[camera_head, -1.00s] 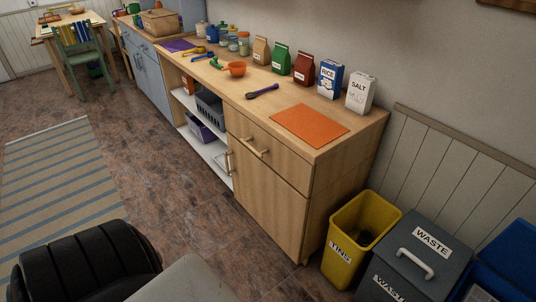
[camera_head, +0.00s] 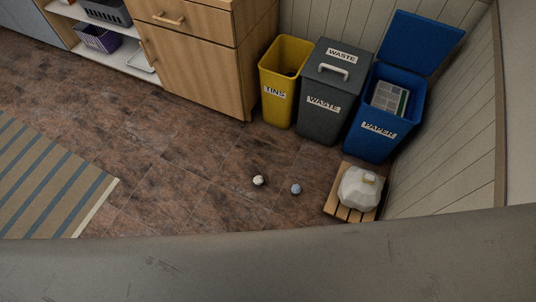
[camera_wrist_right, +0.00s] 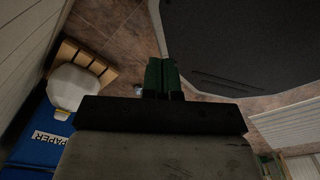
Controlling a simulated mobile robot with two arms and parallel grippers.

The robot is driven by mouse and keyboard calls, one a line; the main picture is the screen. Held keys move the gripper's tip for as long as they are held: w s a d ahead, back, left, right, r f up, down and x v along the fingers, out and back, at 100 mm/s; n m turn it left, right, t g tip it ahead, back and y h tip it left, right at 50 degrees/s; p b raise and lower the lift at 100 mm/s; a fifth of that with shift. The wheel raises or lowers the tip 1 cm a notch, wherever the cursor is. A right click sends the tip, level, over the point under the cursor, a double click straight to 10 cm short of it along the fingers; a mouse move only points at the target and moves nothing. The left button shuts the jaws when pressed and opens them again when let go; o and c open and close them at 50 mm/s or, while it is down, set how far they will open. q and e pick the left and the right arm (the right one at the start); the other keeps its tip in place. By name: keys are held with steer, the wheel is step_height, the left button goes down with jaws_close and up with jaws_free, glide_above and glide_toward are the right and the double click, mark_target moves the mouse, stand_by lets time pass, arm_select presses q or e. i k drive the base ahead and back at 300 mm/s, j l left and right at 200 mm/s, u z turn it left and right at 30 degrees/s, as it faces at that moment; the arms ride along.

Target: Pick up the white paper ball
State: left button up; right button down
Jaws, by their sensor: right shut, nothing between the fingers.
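A small white paper ball (camera_head: 258,180) lies on the brown tiled floor in the head view. A similar pale blue ball (camera_head: 296,189) lies just to its right, apart from it. My right gripper (camera_wrist_right: 161,64) shows in the right wrist view with its green fingers together and empty, over the floor. A small pale thing (camera_wrist_right: 138,89) peeks out beside the fingers there, partly hidden; I cannot tell which ball it is. My left gripper is in neither view.
Yellow tins bin (camera_head: 282,104), grey waste bin (camera_head: 322,118) and open blue paper bin (camera_head: 376,141) stand along the wall. A white lumpy object (camera_head: 359,190) sits on a low wooden slatted stand (camera_head: 333,203). Floor left of the balls is clear up to the striped rug (camera_head: 50,190).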

mark_target(258, 180)
steer(key=k, duration=0.35)
steer(key=k+j, duration=0.1)
steer(key=j, duration=0.2)
steer(key=k+j, duration=0.1)
steer(key=j, duration=0.2)
steer(key=i+l+u, duration=0.1)
steer(key=i, duration=0.65)
steer(key=i+l, duration=0.2)
steer(key=i, duration=0.5)
steer(key=j+u, duration=0.05)
